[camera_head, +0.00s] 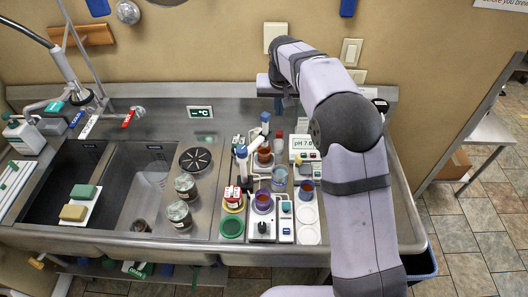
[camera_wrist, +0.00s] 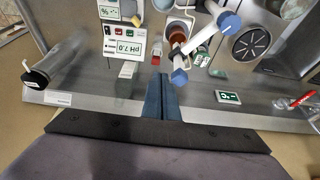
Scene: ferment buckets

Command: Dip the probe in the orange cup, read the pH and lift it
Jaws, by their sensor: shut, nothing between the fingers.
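A cup with orange-brown content (camera_head: 264,155) stands at the back of the instrument area in the head view. It also shows in the wrist view (camera_wrist: 177,33), beside a white bar with blue ends (camera_wrist: 204,48). That blue-ended white fitting (camera_head: 254,138) stands by the cup in the head view; I cannot tell whether it is the probe or its holder. The pH meter (camera_head: 304,143) reads pH 7.0, and its display shows upside down in the wrist view (camera_wrist: 127,46). My gripper (camera_wrist: 159,77) is shut and empty, above the back of the counter (camera_head: 278,111), apart from the cup.
Two lidded jars (camera_head: 178,213) stand left.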

